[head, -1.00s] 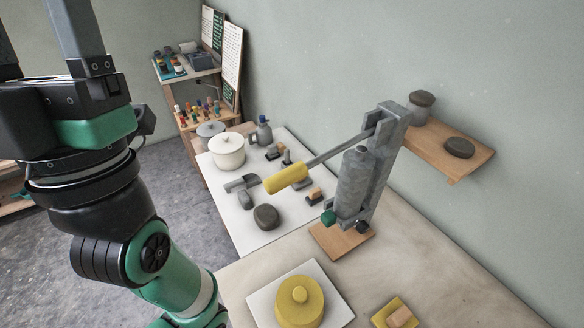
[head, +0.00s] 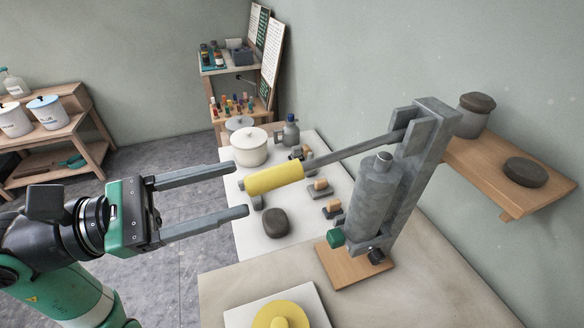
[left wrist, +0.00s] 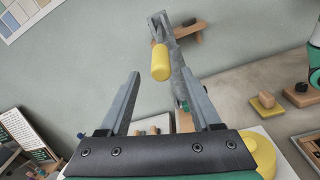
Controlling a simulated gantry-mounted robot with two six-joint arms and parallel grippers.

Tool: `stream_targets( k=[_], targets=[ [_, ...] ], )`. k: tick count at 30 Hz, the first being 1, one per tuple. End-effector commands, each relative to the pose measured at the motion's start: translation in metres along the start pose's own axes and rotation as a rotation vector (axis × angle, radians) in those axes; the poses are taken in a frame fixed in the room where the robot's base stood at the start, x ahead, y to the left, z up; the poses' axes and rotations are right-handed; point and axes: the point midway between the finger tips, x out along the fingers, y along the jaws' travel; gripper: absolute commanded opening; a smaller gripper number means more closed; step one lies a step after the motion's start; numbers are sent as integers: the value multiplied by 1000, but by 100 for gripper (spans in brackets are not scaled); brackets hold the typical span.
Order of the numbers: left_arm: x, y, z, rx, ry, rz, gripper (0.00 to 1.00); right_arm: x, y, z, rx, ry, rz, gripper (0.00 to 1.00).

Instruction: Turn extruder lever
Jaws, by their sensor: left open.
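The extruder (head: 372,200) is a grey metal barrel on an upright post, fixed to a wooden base. Its lever (head: 345,151) runs from the top of the post out to the left, tilted slightly down, and ends in a yellow handle (head: 274,179). My left gripper (head: 240,190) is open, its two fingers pointing right towards the handle's left end, with no grip on it. In the left wrist view the yellow handle (left wrist: 160,62) shows end-on beyond and above the open fingers (left wrist: 168,98). My right gripper is not in view.
A yellow lidded round piece (head: 282,318) sits on a white board at the front. A white pot (head: 249,147) and a dark stone-like piece (head: 275,222) stand on the white table behind. A wall shelf (head: 500,172) holds a jar at right.

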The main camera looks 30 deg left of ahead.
Motion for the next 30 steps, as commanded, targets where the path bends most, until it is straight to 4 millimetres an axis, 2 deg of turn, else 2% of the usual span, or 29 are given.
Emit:
stream_targets(
  k=[6,12,16,24,26,30],
  targets=[
    [49,-2,3,-3,-2,-8,64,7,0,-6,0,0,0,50],
    [87,-2,2,-2,-3,-6,64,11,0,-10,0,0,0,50],
    [98,-1,2,0,-3,-4,64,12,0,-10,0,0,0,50],
    [101,-1,1,1,-2,-1,64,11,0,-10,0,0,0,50],
    [101,-1,1,1,-2,-1,56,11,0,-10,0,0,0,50],
    [100,-1,1,1,-3,-2,30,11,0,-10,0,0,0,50]
  ],
)
